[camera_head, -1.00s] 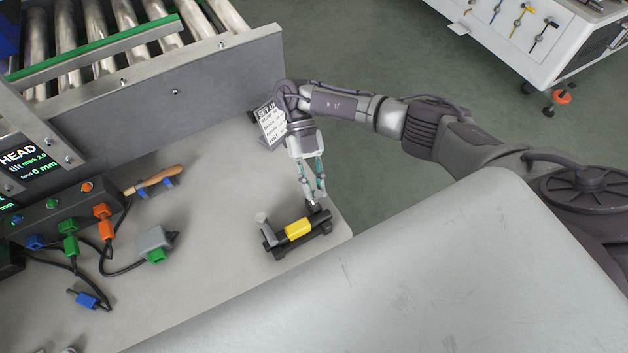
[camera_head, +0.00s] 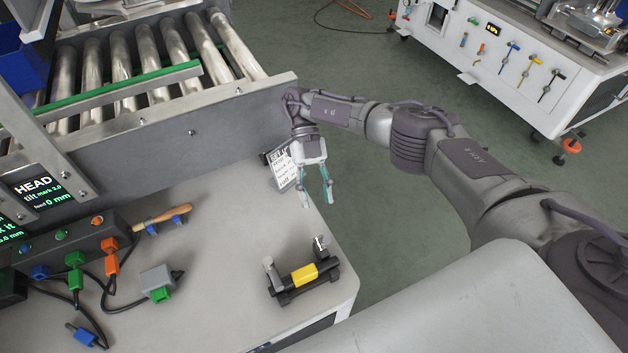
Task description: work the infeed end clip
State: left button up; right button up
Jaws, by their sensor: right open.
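A small black fixture (camera_head: 285,293) with a yellow middle part (camera_head: 304,276) lies near the table's right front corner. A grey knob-like post (camera_head: 268,264) stands at its left end. A small upright silver and dark clip (camera_head: 320,243) stands at its right end; I cannot tell whether this is the infeed end clip, or whether it is locked. My right gripper (camera_head: 317,200) is open and empty, its fingers pointing down. In the picture it is above the clip and apart from it. My left gripper is not in view.
A printed card (camera_head: 281,170) stands behind the right gripper, near the grey conveyor side wall (camera_head: 190,132). A wooden-handled tool (camera_head: 160,214), a grey connector block (camera_head: 157,280) and cables lie to the left. The table (camera_head: 215,265) between them and the fixture is clear.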

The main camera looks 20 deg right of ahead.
jog(key=shift+v, duration=1.7)
